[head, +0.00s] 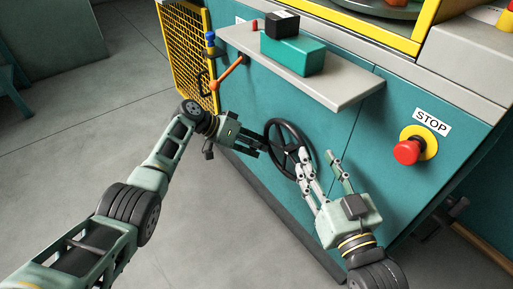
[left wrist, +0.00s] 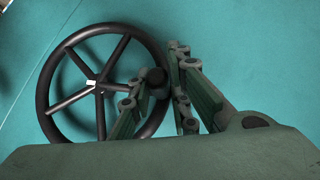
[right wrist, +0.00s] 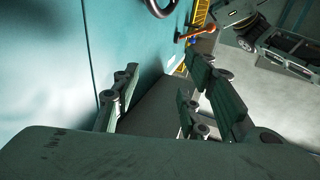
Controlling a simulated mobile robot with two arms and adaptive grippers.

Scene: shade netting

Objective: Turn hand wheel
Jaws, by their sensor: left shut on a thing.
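The black hand wheel (head: 279,122) with its spokes is on the teal front panel of the machine. In the left wrist view the wheel (left wrist: 43,88) shows almost whole, with a dark knob (left wrist: 156,76) at its right rim. My left gripper (head: 259,147) reaches the wheel's left side in the head view and is shut on the knob, between its fingers. My right gripper (head: 318,156) is open and empty, in front of the panel and overlapping the wheel's right edge in the head view. In the right wrist view only a bit of the wheel (right wrist: 158,10) shows.
A grey shelf (head: 345,95) with a teal and black block (head: 292,56) juts out above the wheel. An orange lever (head: 228,74) and a yellow mesh guard (head: 182,45) are at left. A red stop button (head: 406,152) is at right.

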